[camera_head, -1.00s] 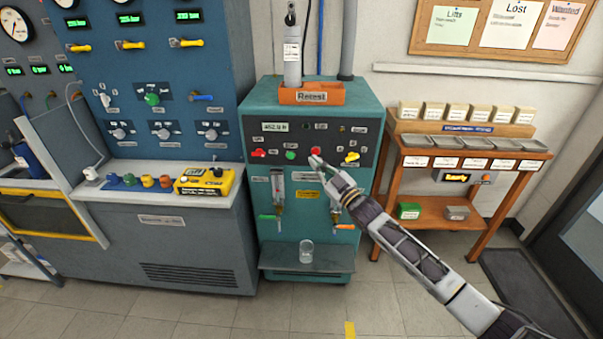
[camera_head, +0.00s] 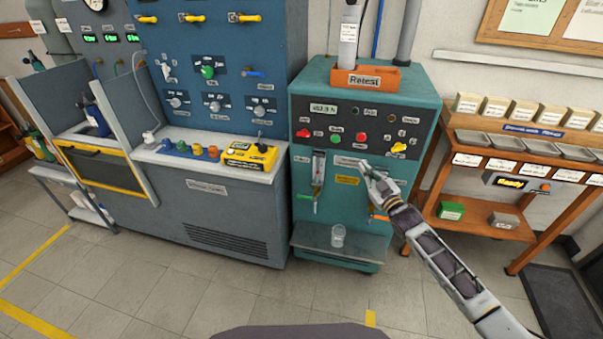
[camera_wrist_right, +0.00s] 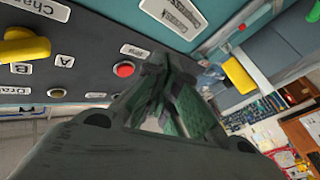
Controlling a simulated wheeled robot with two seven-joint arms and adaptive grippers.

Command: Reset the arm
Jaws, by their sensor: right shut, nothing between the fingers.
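My right gripper (camera_head: 372,172) is shut and empty in front of the teal test machine (camera_head: 413,88), below its dark control panel (camera_head: 345,117). In the right wrist view its fingers (camera_wrist_right: 165,85) are together, with a red button (camera_wrist_right: 124,69) and a yellow knob (camera_wrist_right: 22,47) on the panel near them. In the head view the red button (camera_head: 361,137) is just above the gripper, and the yellow knob (camera_head: 398,147) is to its right. Whether the fingertips touch the machine is unclear. My left gripper is not in view.
A clear glass (camera_head: 338,235) stands on the machine's lower shelf (camera_head: 313,242). An orange tray marked Retest (camera_head: 388,75) holds a cylinder on top. A wooden rack (camera_head: 430,190) stands to the right. A grey bench with a yellow device (camera_head: 250,155) is to the left. The floor in front is clear.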

